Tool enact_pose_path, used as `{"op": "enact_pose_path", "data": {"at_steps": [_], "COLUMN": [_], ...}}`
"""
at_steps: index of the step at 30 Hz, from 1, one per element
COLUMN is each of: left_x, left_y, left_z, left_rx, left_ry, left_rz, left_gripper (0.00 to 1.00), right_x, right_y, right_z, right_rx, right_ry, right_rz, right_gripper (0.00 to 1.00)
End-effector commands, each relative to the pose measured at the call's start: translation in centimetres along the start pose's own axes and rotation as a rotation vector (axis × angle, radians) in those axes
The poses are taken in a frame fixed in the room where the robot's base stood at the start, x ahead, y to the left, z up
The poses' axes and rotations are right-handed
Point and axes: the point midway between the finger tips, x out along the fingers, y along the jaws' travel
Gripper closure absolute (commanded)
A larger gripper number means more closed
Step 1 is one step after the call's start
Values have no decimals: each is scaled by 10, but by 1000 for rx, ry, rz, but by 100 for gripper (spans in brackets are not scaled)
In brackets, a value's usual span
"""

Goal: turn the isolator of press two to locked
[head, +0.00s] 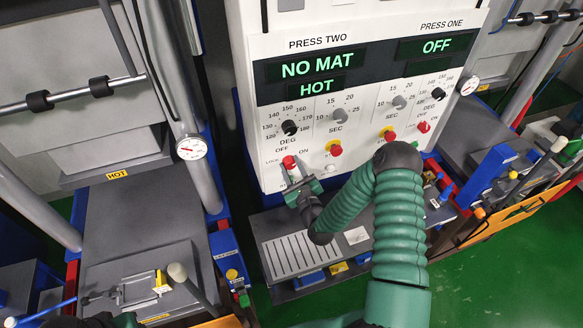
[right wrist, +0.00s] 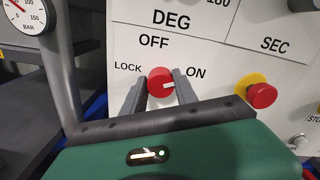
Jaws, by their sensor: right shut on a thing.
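The isolator of press two is a red knob (head: 289,162) at the lower left of the white press panel (head: 262,120). In the right wrist view the knob (right wrist: 160,80) sits between the labels LOCK and ON, with OFF above it. My right gripper (head: 299,181) is at the panel. Its two grey fingers (right wrist: 160,84) are closed on the knob, one on each side. Only a bit of my left arm shows at the bottom left of the head view; its gripper is not seen.
A red stop button on yellow (head: 335,149) sits right of the isolator, with a white button (head: 330,168) below it. The press two display (head: 310,68) reads NO MAT and HOT. A gauge (head: 191,147) on a grey post stands left. A slatted shelf (head: 290,255) lies below.

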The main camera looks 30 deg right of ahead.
Motion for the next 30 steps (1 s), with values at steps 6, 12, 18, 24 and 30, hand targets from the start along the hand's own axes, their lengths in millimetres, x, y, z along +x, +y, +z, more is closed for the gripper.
{"op": "enact_pose_path", "data": {"at_steps": [6,12,18,24,30], "left_x": [16,30,43,56,70], "left_y": [0,0,0,0,0], "left_z": [4,7,10,13,17], "left_rx": [0,0,0,0,0], "left_ry": [0,0,0,0,0], "left_rz": [0,0,0,0,0], "left_gripper": [64,64,64,64,64], "right_x": [0,-1,-1,-1,-1], "right_y": [2,3,4,5,6], "right_z": [-6,-6,-7,-8,-9], "right_rx": [-158,-346,-537,-727,-917], "right_ry": [5,5,6,6,6], "right_rz": [-1,1,3,5,6], "right_gripper": [100,100,100,100,100]}}
